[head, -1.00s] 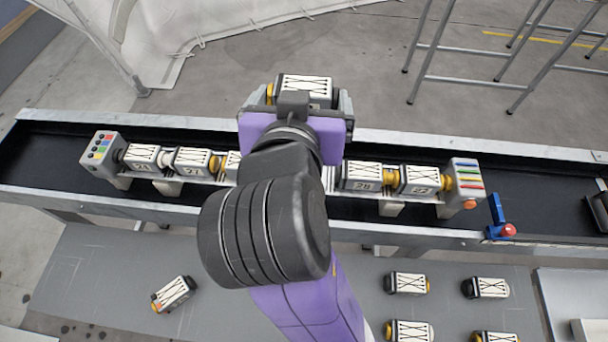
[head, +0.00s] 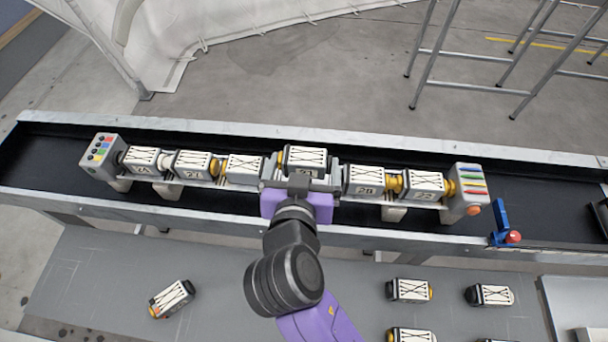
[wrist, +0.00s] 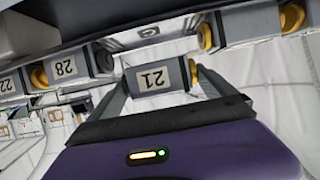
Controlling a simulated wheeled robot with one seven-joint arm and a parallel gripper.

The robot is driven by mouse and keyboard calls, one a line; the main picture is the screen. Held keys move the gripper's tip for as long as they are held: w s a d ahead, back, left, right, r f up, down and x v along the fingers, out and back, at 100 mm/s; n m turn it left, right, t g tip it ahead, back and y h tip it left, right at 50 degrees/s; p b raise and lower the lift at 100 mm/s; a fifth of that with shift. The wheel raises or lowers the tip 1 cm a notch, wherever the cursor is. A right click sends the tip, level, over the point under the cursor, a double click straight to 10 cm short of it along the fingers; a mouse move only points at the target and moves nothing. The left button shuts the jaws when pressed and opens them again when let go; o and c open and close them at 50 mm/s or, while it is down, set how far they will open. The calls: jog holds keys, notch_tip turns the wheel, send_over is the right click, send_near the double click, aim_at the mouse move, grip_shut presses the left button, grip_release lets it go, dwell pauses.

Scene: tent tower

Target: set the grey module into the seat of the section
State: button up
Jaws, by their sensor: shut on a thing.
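The section (head: 194,163) is a row of grey modules with white, strapped tops and yellow or white couplings, between two grey end blocks. My gripper (head: 302,173) is shut on the grey module (head: 304,157), holding it over the gap in the middle of the row. In the wrist view this module (wrist: 154,78) reads 21 upside down, with a finger on either side. It stands slightly out of line with its neighbours, seemingly raised. A module marked 28 (wrist: 66,67) is on one side. The seat is mostly hidden under the held module; I cannot tell whether they touch.
The section rests on supports in a black trough (head: 60,155) with pale metal rims. A blue bracket with a red button (head: 513,237) stands on the front rim. Several loose modules (head: 410,290) lie on the grey surface in front. Metal frame legs (head: 430,60) stand behind.

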jog(key=shift+f, duration=2)
jog(key=shift+f, duration=0.1)
jog(key=o, duration=1.5)
jog(key=shift+f, duration=0.1)
jog(key=shift+o, duration=0.2)
jog(key=shift+r, duration=0.2)
jog(key=b+v, duration=0.1)
jog(key=v, duration=1.1)
